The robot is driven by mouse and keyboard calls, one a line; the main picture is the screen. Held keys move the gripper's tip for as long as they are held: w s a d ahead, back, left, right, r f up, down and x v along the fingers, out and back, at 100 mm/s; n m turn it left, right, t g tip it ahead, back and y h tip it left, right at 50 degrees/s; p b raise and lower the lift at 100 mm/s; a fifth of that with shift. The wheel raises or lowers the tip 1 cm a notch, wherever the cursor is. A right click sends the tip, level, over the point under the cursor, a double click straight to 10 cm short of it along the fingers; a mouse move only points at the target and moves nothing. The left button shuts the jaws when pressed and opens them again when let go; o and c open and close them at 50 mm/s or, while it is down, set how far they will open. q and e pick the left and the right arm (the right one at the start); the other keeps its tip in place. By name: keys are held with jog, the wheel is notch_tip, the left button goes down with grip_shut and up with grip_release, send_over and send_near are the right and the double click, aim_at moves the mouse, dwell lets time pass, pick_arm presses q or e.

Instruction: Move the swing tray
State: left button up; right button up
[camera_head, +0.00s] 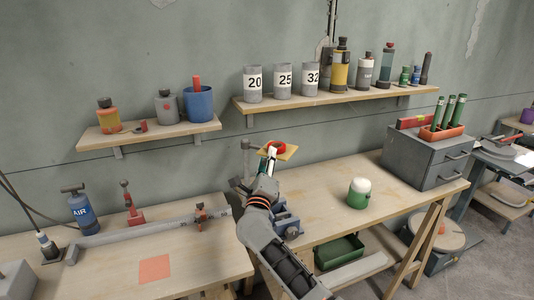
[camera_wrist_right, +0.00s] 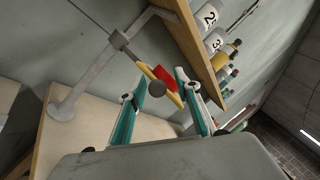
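The swing tray is a small yellow plate (camera_head: 288,154) with a red ring-shaped thing (camera_head: 277,146) on it, raised above the workbench near the wall. In the right wrist view the yellow tray (camera_wrist_right: 146,69) hangs on a grey jointed arm (camera_wrist_right: 92,65) from a post, with a brown knob (camera_wrist_right: 157,88) at its near edge. My right gripper (camera_head: 271,157) is close in front of the tray. In the wrist view its two teal fingers (camera_wrist_right: 163,86) are apart, with the knob and tray edge between or just beyond them; contact cannot be told. My left gripper is out of view.
A shelf (camera_head: 340,95) with cans and bottles is above the tray. A blue vise-like device (camera_head: 287,219) stands on the workbench beneath my right arm. A green jar with a white top (camera_head: 359,193) stands to the right, with bare bench around it.

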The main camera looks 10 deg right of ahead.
notch_tip(320, 180, up, 10)
jog(key=shift+f, duration=0.15)
dwell(0.3)
